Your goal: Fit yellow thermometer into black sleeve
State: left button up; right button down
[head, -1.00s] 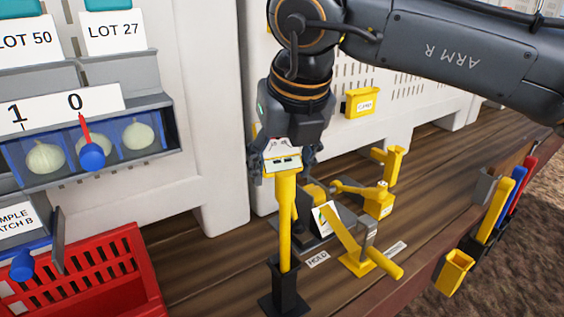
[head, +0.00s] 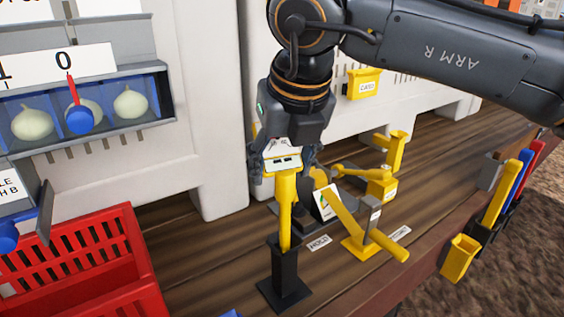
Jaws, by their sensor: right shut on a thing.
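The yellow thermometer (head: 286,205) hangs upright from my right gripper (head: 283,158), which is shut on its head with the small display. The black sleeve (head: 288,272) stands upright on a square foot on the wooden deck. The thermometer's lower end is at the sleeve's mouth and its tip is hidden there. It appears to be partly inside, but how deep I cannot tell. My left gripper is not in view.
A yellow-handled clamp (head: 370,240) and other yellow and black fittings stand right of the sleeve. A red crate (head: 85,265) is at the lower left. Bins with onions (head: 130,103) sit above it. Colored tools (head: 495,195) hang at the deck's right edge.

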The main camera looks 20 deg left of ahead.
aim_at(282, 190)
jog(key=shift+f+b, duration=2)
jog(key=shift+f, duration=0.35)
jog(key=shift+c, duration=1.8)
grip_release()
